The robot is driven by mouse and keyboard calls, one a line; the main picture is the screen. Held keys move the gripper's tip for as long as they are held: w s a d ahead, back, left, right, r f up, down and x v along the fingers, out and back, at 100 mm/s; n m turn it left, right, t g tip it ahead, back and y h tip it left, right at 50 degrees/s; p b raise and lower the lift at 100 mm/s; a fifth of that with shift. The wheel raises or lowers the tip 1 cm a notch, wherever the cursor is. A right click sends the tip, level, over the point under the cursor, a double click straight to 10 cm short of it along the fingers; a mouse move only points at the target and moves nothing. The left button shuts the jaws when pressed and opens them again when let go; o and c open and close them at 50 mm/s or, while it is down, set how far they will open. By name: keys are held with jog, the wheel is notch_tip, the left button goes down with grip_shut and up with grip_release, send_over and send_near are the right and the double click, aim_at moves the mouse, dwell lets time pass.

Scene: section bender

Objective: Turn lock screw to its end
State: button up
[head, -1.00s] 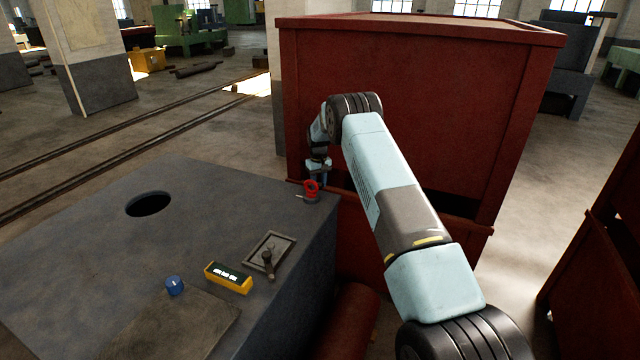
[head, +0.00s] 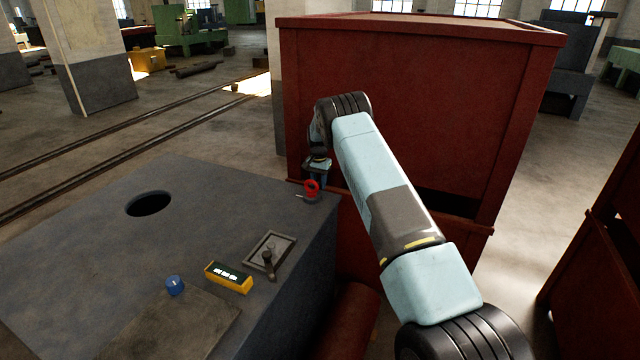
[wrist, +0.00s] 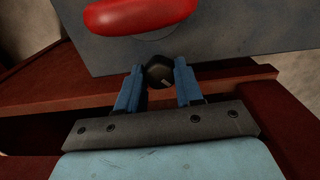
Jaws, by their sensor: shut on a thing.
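The lock screw appears as a dark six-sided head (wrist: 158,71) in the wrist view, at the face of a grey block (wrist: 235,35). My gripper (wrist: 158,78) has its two blue fingers on either side of the head and is shut on it. In the head view, my gripper (head: 322,181) is at the right edge of the grey machine top (head: 85,235), beside a red ring-shaped part (head: 311,187). The screw cannot be made out in the head view.
A large red cabinet (head: 420,110) stands close behind my arm. On the machine top are a yellow box with a display (head: 228,277), a blue knob (head: 175,286), a framed plate with a small lever (head: 270,252) and a round hole (head: 148,204).

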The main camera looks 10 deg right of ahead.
jog(key=m, duration=0.6)
jog(key=shift+d, duration=0.1)
jog(key=m, duration=0.5)
jog(key=shift+m, duration=0.3)
jog(key=shift+d, duration=0.1)
jog(key=o, duration=0.8)
jog(key=shift+c, duration=0.2)
jog(key=shift+r, duration=0.65)
notch_tip(320, 180, up, 12)
jog(key=shift+r, duration=0.15)
